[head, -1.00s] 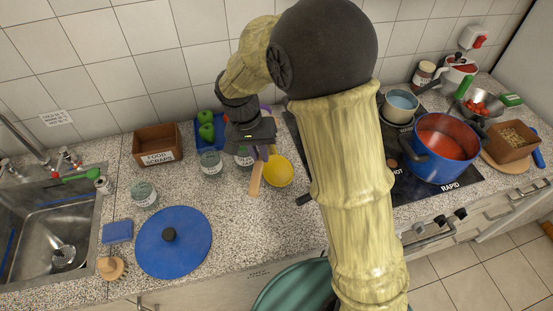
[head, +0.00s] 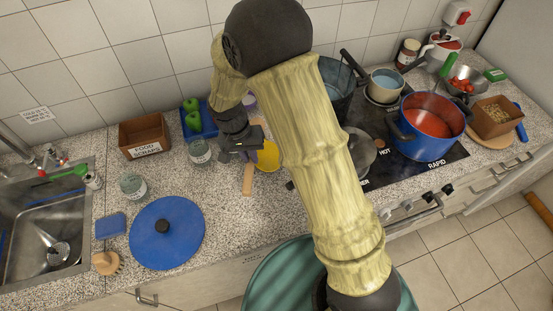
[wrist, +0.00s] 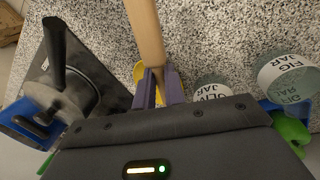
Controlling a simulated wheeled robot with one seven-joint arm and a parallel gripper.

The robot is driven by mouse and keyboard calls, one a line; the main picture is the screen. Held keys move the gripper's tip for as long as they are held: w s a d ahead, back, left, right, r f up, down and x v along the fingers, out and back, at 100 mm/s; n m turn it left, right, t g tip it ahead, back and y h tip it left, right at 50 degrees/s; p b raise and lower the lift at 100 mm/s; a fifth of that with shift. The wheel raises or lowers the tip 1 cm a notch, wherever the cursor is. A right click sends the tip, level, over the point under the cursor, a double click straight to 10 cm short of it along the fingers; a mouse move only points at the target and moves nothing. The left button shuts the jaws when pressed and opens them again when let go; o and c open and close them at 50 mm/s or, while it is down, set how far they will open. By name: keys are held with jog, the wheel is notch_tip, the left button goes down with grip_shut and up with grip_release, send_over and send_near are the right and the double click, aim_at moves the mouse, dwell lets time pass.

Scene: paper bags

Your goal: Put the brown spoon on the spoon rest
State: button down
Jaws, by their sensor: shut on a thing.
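The brown spoon (head: 248,180) shows as a pale wooden handle in the head view, pointing toward the counter's front. In the wrist view its handle (wrist: 146,32) runs up from between the purple fingertips. My gripper (wrist: 160,84) is shut on it, low over the counter; I cannot tell whether the spoon touches the counter. A yellow rounded dish (head: 269,156), which looks like the spoon rest, sits just right of my gripper in the head view. It is partly hidden behind the spoon and fingers in the wrist view (wrist: 139,72). The spoon's far end is hidden.
Glass jars (head: 200,151) and a blue tray with green peppers (head: 192,117) stand left of and behind my gripper. A blue lid (head: 180,248) lies front left. A dark pot (head: 338,84), pan lid (head: 360,155) and blue pot (head: 421,147) are right. Counter between lid and spoon is clear.

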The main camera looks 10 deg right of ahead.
aim_at(277, 169)
notch_tip(277, 169, down, 5)
jog(key=shift+s+f+p, duration=0.1)
jog(key=shift+p, duration=0.35)
jog(key=d, duration=0.2)
jog(key=w+d+p, duration=0.1)
jog(key=d, duration=0.1)
jog(key=shift+w+d, duration=0.1)
jog(key=shift+d, duration=0.05)
jog(key=shift+a+f, duration=0.15)
jog(key=shift+a, duration=0.15)
jog(key=shift+d, duration=0.35)
jog(key=d, duration=0.1)
jog(key=d+p, duration=0.2)
jog(key=shift+w+d, duration=0.25)
jog(key=shift+d, duration=0.15)
jog(key=shift+f+p, duration=0.35)
jog(key=shift+a+f, duration=0.2)
